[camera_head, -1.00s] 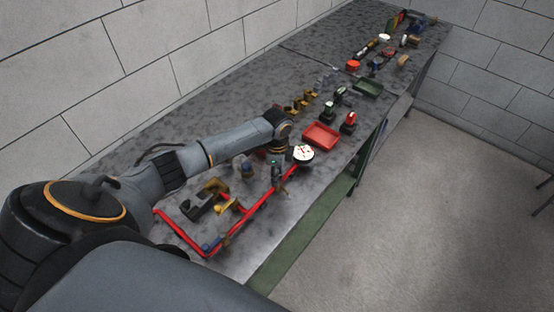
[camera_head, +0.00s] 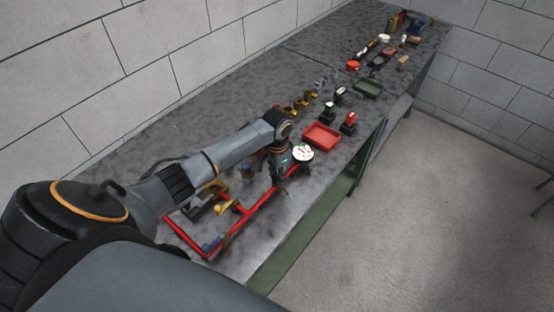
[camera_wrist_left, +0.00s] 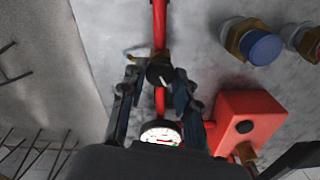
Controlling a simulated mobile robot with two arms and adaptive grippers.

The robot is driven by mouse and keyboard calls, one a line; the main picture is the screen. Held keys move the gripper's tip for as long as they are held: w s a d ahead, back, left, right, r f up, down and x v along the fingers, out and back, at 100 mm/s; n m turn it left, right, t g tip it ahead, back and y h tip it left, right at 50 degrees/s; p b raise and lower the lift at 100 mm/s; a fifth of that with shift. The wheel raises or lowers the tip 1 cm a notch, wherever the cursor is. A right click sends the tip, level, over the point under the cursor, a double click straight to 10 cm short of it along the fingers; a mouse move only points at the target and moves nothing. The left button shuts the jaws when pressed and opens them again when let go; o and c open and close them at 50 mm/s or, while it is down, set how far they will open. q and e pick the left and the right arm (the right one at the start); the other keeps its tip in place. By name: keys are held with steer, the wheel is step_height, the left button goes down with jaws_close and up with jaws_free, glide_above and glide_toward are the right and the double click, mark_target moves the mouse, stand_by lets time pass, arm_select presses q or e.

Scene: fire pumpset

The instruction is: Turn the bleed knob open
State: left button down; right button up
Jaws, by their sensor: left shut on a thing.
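The bleed knob (camera_wrist_left: 160,70) is a small black round knob with a white mark, on the red pipe (camera_wrist_left: 159,25) in the left wrist view. My left gripper (camera_wrist_left: 158,78) has a finger on each side of it and is shut on it. In the head view my left gripper (camera_head: 282,178) is over the red pipe (camera_head: 248,212), just left of the white gauge (camera_head: 303,153), and hides the knob. The gauge also shows in the left wrist view (camera_wrist_left: 160,136), close below the knob. My right gripper is not in view.
A red box (camera_wrist_left: 247,118) and a blue-capped brass fitting (camera_wrist_left: 262,47) are to the right in the wrist view. A red tray (camera_head: 322,136) and several tools lie farther along the bench. Yellow fittings (camera_head: 225,207) are near my left arm.

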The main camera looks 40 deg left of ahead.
arm_select(q)
steer(key=shift+n, duration=0.4)
steer(key=c, duration=1)
jaws_free()
step_height(320, 180, up, 12)
steer(key=shift+s+f, duration=0.1)
